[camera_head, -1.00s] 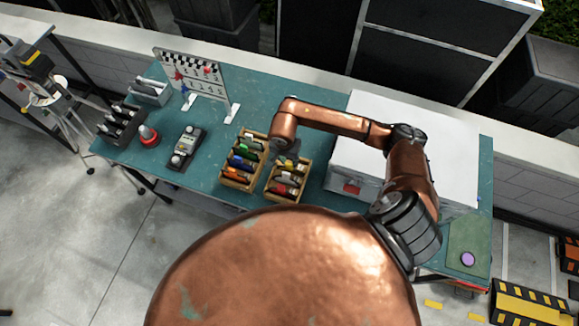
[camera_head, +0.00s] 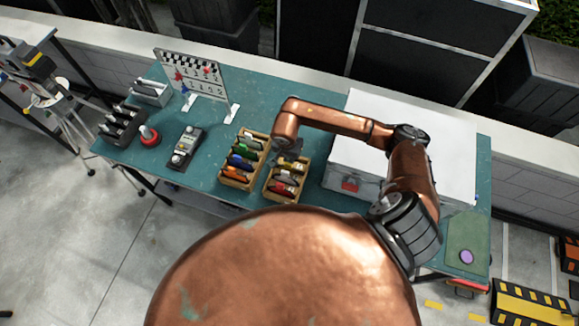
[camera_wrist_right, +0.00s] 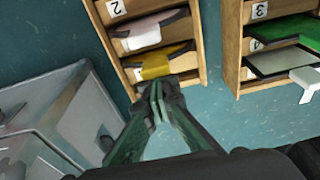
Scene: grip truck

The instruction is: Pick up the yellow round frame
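The yellow frame (camera_head: 291,165) is at the top of the right wooden rack (camera_head: 268,189) on the teal table. In the right wrist view the yellow frame (camera_wrist_right: 165,62) is a flat yellow piece with dark edges, below a whitish piece in the rack (camera_wrist_right: 200,40) marked 2. My right gripper (camera_wrist_right: 159,88) has its fingertips close together at the near edge of the yellow frame and appears shut on it. The exact contact is partly hidden by the fingertips. In the head view my right gripper (camera_head: 287,148) is over the rack, partly hidden by the arm. My left gripper is out of view.
A second wooden rack (camera_head: 222,180) with coloured pieces stands close on the left. A large grey case (camera_head: 345,182) with a white top is close on the right. A control box (camera_head: 186,147), a red button (camera_head: 150,136) and an upright board (camera_head: 190,72) stand farther left.

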